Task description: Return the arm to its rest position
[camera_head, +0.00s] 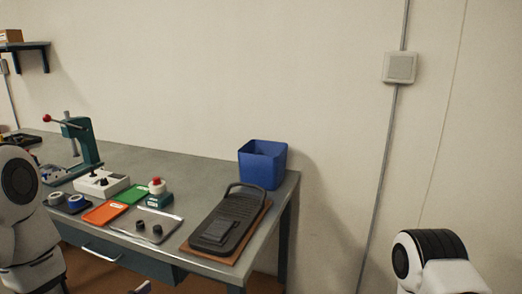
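My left arm comes in at the left edge, with white links and a dark round joint cap; it hides the near left part of the workbench (190,160). My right arm shows only as a white link with a black ribbed joint at the lower right, off the bench and in front of the wall.
On the bench stand a green press (80,142), a white control box (101,184), orange (105,213) and green (133,194) plates, a red-topped button (157,187), a metal tray (147,222), a black elliptical pedal part (228,222) on a brown board and a blue bin (263,165).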

